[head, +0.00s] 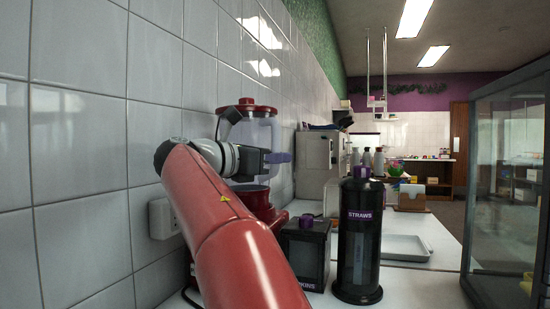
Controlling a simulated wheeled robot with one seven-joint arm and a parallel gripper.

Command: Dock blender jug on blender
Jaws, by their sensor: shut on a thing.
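The blender jug (263,135) is clear with a red lid and stands upright near the tiled wall in the head view. My gripper (281,157) is at the jug's side facing me and is shut on it. The fingers and what they grip are small and partly hidden by my wrist. The red blender base (256,196) is directly below the jug. The jug's bottom is close over the base, but my arm covers part of it and I cannot tell whether they touch.
A black straws dispenser (360,245) and a black napkin box (306,250) stand right of my arm. A wall socket (160,219) is at left. A grey machine (318,160) stands behind. A pale tray (405,248) lies on the counter. A glass case (510,190) is at right.

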